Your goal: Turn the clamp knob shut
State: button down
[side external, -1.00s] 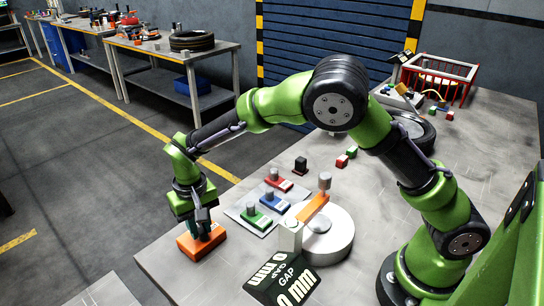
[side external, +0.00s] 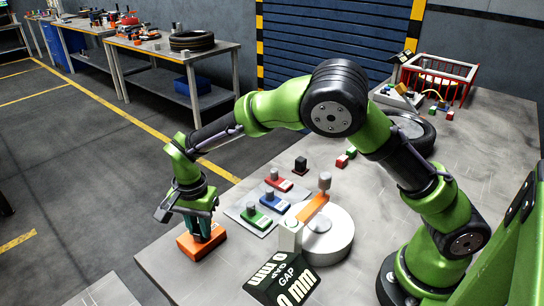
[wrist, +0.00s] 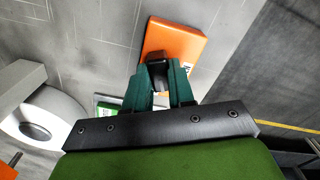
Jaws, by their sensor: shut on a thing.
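An orange block (side external: 186,246) sits near the table's left front edge; it also shows in the wrist view (wrist: 185,42). A dark knob (wrist: 157,56) stands on top of it in the wrist view. My gripper (side external: 199,231) points down over the block, with its teal fingers on either side of the knob. In the wrist view my gripper (wrist: 159,76) is shut on the knob, and the fingers hide part of it. In the side view the fingers hide the knob.
Right of the block are a pale plate (side external: 238,214) with green, blue and red pieces, and a white round fixture (side external: 340,250) with an orange arm (side external: 312,207). A black display (side external: 283,280) reads GAP 0 mm. A tyre (side external: 415,133) lies farther back.

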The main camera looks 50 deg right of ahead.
aim_at(199, 228)
jog(key=shift+r+m, duration=0.1)
jog(key=shift+m, duration=0.6)
jog(key=c, duration=1)
grip_release()
jog(key=shift+o, duration=0.2)
notch_tip(199, 228, up, 17)
